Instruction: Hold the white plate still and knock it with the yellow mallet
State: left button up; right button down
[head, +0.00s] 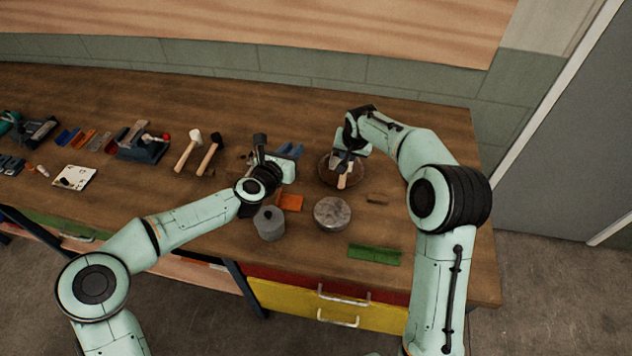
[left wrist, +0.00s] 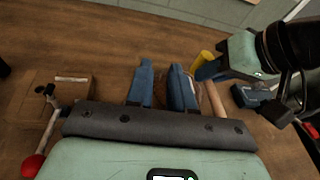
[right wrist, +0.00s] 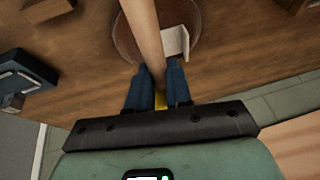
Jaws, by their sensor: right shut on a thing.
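My right gripper (head: 345,160) is shut on the yellow mallet; its wooden handle (right wrist: 141,30) extends past the fingers (right wrist: 157,88). A bit of yellow (right wrist: 160,100) shows between those fingers, and the yellow head (left wrist: 202,59) shows in the left wrist view. The small white plate (right wrist: 175,42) lies over a round brown dish (right wrist: 127,40), beside the handle in that view; I cannot tell if they touch. My left gripper (head: 292,150) is open, left of the dish, with a gap between its blue fingers (left wrist: 163,80). The plate is not clearly visible in the head view.
A lidded grey pot (head: 270,224), a round metal disc (head: 332,213), an orange piece (head: 291,202) and a green block (head: 374,254) lie nearer the front edge. White-headed (head: 188,150) and black-headed (head: 209,155) hammers lie left. The bench is bare behind the grippers.

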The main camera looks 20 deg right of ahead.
pick_arm(q)
jog(key=w+a+r+n+t+y, duration=0.4)
jog(key=w+a+r+n, duration=0.1)
jog(key=w+a+n, duration=0.5)
jog(key=m+g+h, duration=0.2)
jog(key=m+g, duration=0.2)
jog(key=m, duration=0.3)
send_near(327, 170)
notch_tip(327, 170, up, 4)
jog(key=s+a, duration=0.1)
jog(key=x, duration=1.1)
jog(key=shift+d+f, duration=0.3)
jog(key=shift+w, duration=0.1)
grip_shut()
